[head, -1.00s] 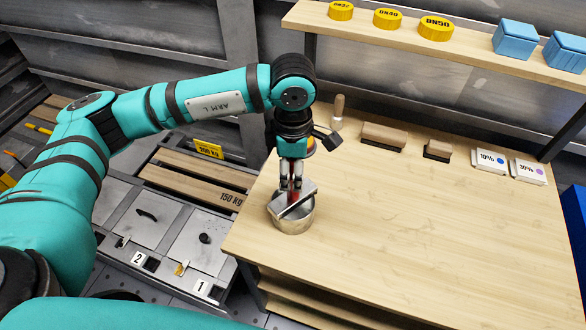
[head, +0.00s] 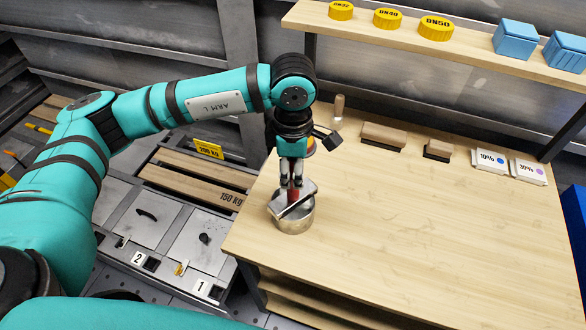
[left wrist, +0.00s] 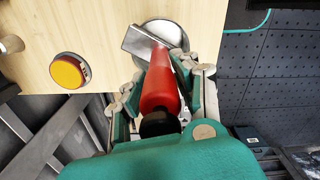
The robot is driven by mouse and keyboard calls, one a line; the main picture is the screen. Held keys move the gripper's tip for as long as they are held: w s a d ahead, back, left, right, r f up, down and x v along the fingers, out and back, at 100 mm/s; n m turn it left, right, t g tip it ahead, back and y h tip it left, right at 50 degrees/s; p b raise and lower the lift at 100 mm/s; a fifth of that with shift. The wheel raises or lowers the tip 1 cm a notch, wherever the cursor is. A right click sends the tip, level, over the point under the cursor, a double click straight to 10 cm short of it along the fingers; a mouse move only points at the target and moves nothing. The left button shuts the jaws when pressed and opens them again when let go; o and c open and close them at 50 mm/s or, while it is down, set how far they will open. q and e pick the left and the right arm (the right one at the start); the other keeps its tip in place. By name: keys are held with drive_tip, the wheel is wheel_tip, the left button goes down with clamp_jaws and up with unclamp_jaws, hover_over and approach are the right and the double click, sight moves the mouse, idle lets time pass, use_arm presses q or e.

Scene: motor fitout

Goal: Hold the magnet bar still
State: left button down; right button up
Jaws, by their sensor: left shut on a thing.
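The magnet bar is a flat grey metal bar (head: 298,202) with a red handle (head: 294,194). It lies across the top of a round metal pot (head: 296,224) near the left edge of the bench. My left gripper (head: 291,184) points down and is shut on the red handle, just above the bar. In the left wrist view the red handle (left wrist: 159,90) runs between the fingers, and the bar (left wrist: 142,42) lies at its far end over the pot. Whether the bar touches the pot's rim I cannot tell. My right gripper is not in view.
The wooden bench (head: 420,240) is clear to the right. A wooden-handled tool (head: 338,112), two brushes (head: 384,136) and two labelled boxes (head: 492,161) stand along its back. A shelf above holds yellow discs (head: 387,18) and blue boxes (head: 515,39).

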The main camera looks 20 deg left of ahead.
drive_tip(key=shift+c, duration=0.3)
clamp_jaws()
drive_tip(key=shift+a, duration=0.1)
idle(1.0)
